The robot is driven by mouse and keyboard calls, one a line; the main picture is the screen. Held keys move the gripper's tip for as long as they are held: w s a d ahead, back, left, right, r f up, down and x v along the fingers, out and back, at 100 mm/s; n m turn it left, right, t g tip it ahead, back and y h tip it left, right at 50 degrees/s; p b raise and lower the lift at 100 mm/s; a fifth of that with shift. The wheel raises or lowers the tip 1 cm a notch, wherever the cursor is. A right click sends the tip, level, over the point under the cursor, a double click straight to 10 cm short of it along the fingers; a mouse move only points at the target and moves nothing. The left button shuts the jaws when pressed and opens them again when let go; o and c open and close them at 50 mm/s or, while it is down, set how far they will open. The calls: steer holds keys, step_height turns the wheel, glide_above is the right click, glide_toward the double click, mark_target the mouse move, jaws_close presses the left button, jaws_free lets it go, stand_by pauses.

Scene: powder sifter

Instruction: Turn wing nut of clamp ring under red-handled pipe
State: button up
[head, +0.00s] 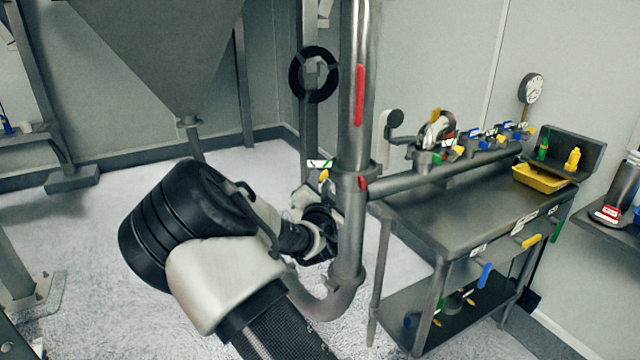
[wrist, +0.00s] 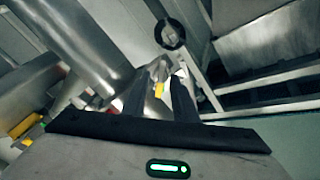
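The upright steel pipe (head: 354,125) with a red handle (head: 359,95) stands at the middle of the head view. The clamp ring (head: 350,181) is around it below the handle. A small yellow piece (head: 324,175), apparently the wing nut, sits at the ring's left side. In the wrist view the yellow wing nut (wrist: 159,90) shows between the two dark fingers of my gripper (wrist: 159,98). The fingers are apart, with a gap on each side of the nut. I cannot tell how deep the nut sits between them. My arm hides the fingers in the head view.
A side pipe with several coloured valves (head: 470,148) runs right from the upright pipe, above a steel table (head: 450,218). A yellow tray (head: 540,178) is on the table. A black handwheel (head: 313,74) is behind the pipe. A hopper (head: 165,50) hangs at the left.

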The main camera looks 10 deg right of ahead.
jaws_close()
steer(key=shift+f+n+b, duration=0.1)
steer(key=shift+n+b, duration=0.3)
steer(key=shift+b, duration=0.4)
steer(key=n+b, duration=0.1)
steer(key=n, duration=0.4)
steer(key=n+b, duration=0.1)
steer(key=n, duration=0.5)
steer(key=n+b, duration=0.1)
steer(key=n, duration=0.4)
steer(key=shift+a+n, duration=0.3)
steer(key=shift+a, duration=0.05)
jaws_free()
